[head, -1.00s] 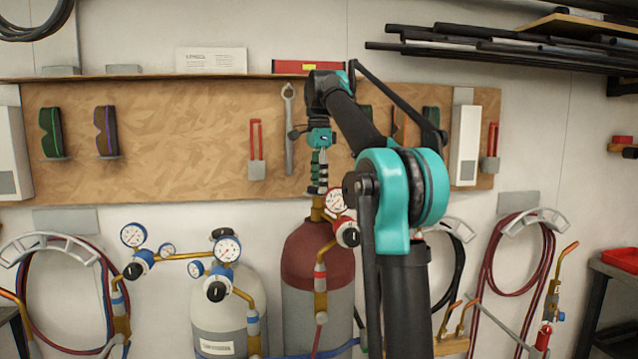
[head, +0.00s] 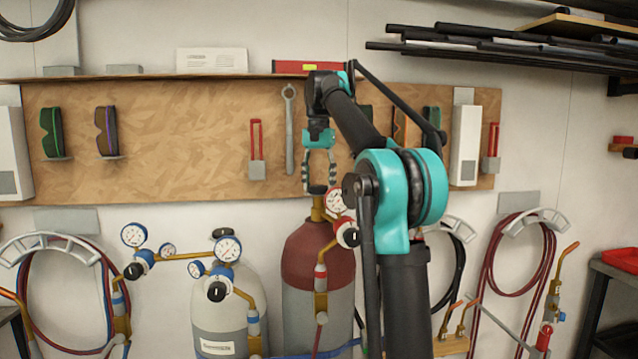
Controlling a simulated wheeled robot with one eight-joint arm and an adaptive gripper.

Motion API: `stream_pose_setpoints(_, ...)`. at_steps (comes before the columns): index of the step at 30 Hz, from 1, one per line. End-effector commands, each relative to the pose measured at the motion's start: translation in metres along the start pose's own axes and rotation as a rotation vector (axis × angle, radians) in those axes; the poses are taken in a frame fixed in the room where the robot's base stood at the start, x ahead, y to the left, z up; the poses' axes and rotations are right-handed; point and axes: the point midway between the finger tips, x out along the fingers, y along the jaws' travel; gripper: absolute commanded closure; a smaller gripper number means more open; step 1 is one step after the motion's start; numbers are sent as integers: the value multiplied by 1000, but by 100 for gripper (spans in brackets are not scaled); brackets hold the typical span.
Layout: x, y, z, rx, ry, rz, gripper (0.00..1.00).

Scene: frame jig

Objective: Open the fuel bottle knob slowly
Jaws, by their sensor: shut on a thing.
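The fuel bottle (head: 318,255), with a dark red top and grey body, stands upright in the middle of the head view. Its small dark knob (head: 318,189) tops a brass valve (head: 317,207). My gripper (head: 319,185) points straight down over the valve, with one finger on each side of the knob. It is shut on the knob. Red gauges (head: 336,201) and a dark regulator sit close to the right of the valve. My arm hides part of the area right of the bottle.
A grey bottle (head: 225,315) with blue gauges (head: 228,248) stands to the left. A wooden tool board (head: 200,140) with a hanging wrench (head: 290,130) is behind. Coiled hoses (head: 68,300) hang on the wall at both sides.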

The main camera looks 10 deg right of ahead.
Motion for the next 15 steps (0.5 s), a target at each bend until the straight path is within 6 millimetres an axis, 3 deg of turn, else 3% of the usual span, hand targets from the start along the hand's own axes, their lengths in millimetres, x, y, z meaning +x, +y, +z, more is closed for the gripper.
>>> stream_pose_setpoints(15,0,-2,0,-488,1,-1,76)
